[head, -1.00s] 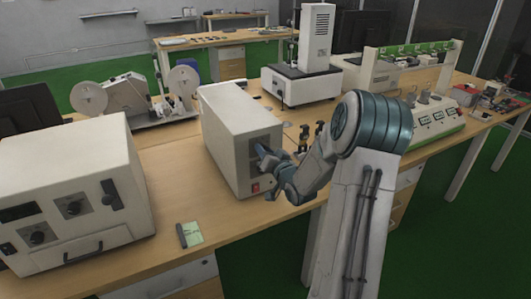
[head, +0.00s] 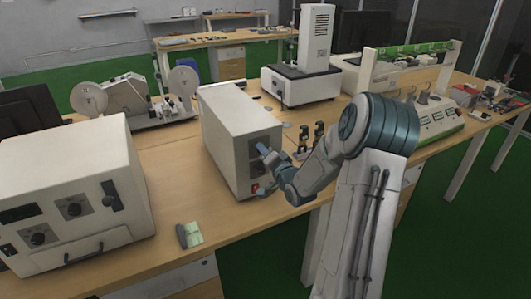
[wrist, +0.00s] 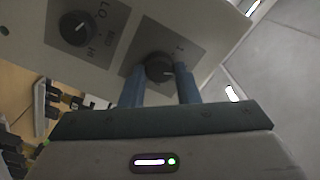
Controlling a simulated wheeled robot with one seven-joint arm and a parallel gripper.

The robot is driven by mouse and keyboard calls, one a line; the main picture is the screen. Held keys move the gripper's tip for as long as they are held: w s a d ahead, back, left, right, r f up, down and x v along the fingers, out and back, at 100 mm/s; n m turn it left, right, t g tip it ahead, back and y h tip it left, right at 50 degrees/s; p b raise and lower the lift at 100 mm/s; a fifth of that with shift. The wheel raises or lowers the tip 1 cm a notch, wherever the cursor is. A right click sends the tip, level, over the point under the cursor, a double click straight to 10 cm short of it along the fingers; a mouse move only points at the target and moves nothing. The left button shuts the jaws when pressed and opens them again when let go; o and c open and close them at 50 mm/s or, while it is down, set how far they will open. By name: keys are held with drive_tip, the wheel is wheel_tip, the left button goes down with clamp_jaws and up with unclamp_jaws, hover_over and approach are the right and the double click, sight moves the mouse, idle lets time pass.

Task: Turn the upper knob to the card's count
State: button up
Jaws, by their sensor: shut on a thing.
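A cream box-shaped instrument (head: 235,120) stands mid-table, its dark-panelled front facing my arm. In the wrist view its face carries two black round knobs on dark plates. The fingers of my gripper (wrist: 161,80) are closed around one knob (wrist: 158,67), one finger on each side. The other knob (wrist: 76,28), marked LO, MID and HI, is clear of the gripper. In the head view my gripper (head: 266,154) is at the front panel and hides part of it. A pale green card (head: 194,233) lies on the table; its writing is too small to read.
A dark grey object (head: 181,236) lies against the card's left side. A larger cream cabinet (head: 75,165) with knobs and a handle stands at left. Small black-topped fixtures (head: 303,140) stand behind my gripper. The table between cabinet and instrument is mostly clear.

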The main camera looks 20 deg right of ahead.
drive_tip(key=o, duration=1)
drive_tip(key=shift+c, duration=0.2)
drive_tip(key=shift+s, duration=0.15)
drive_tip(key=s+b, duration=0.1)
drive_tip(key=s, duration=1.2)
drive_tip(key=shift+s+d, duration=0.25)
drive_tip(key=shift+s, duration=0.05)
